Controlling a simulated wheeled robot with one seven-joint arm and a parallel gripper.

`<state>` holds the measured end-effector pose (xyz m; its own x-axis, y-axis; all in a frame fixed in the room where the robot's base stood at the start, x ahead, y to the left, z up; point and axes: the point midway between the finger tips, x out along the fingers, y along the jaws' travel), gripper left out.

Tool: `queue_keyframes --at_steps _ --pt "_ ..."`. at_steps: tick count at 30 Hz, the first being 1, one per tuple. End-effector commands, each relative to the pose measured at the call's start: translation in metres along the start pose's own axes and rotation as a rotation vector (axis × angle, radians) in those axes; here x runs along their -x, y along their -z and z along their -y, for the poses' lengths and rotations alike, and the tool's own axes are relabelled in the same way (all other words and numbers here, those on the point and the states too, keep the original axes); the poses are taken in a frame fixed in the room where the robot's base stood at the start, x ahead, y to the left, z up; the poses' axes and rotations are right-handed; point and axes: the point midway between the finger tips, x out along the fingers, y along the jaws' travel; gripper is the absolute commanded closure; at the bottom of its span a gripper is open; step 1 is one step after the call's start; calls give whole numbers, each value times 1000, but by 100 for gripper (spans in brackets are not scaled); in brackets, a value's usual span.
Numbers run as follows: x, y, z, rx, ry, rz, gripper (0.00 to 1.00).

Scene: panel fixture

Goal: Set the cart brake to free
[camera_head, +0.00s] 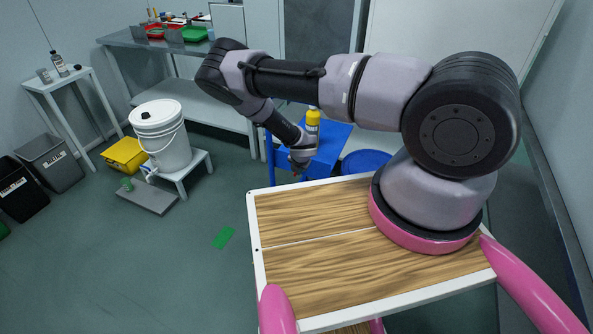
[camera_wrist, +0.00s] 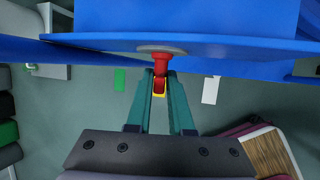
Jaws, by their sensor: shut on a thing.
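The cart (camera_head: 334,136) is blue and stands behind my wooden-topped base in the head view. Its blue edge (camera_wrist: 110,42) spans the top of the wrist view. A red brake lever (camera_wrist: 159,60) with a round grey mount sticks out from this edge, with a small yellow part at its end. My gripper (camera_wrist: 160,84) has its green fingers on either side of the lever's end and is shut on it. In the head view my gripper (camera_head: 298,168) is small at the cart's near side, and the lever is mostly hidden there.
A green floor patch (camera_wrist: 119,80) lies left of the lever and a white patch (camera_wrist: 211,89) right of it. A yellow bottle (camera_head: 313,122) stands on the cart, with a blue tub (camera_head: 366,161) beside it. A white bucket (camera_head: 162,135) stands left; open floor lies between.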

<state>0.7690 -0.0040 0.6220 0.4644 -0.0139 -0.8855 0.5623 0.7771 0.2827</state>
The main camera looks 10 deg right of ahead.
Motion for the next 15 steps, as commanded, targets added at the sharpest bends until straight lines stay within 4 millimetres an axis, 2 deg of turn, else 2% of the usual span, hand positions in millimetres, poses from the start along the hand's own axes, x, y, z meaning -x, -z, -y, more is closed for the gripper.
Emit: queue_keyframes --at_steps 15 --pt "-2 -1 9 -198 -450 3 100"
